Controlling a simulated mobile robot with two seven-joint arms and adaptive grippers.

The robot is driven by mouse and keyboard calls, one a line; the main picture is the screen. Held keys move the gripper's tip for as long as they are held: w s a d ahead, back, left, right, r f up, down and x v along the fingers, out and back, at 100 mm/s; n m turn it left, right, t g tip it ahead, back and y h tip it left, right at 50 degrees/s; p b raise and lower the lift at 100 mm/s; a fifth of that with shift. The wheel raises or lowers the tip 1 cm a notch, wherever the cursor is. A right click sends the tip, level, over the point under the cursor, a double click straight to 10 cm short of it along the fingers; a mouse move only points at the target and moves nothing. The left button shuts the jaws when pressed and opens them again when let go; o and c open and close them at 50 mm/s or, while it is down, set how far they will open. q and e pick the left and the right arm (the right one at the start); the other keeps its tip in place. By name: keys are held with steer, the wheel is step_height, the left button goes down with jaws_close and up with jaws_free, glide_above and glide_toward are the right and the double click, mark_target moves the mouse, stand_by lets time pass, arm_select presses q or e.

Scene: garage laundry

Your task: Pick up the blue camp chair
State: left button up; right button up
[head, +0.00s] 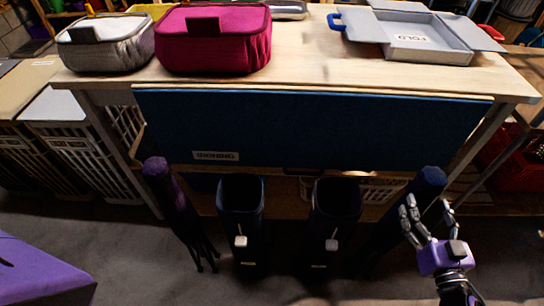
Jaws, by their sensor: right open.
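The blue camp chair (427,182) looks like a dark blue rolled bundle, leaning with its top to the right at the right side of the table's front. Its lower part runs down and left into shadow and is hard to make out. My right gripper (428,210) is open, with its fingers pointing up at the chair's upper part, one finger overlapping it in the picture. I cannot tell whether they touch. My left gripper is not in view.
A purple folded chair (163,180) leans at the left. Two dark bins (241,205) (336,210) stand between the chairs. Behind them, a blue ironing board (320,125) hangs along the front of the wooden table (310,55). White crates (75,140) stand at left.

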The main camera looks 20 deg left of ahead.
steer(key=x, duration=0.4)
steer(key=shift+w+a+f+b, duration=0.1)
steer(key=shift+w+f+b, duration=0.1)
steer(key=shift+w+b, duration=0.2)
jaws_close()
steer(key=shift+r, duration=0.25)
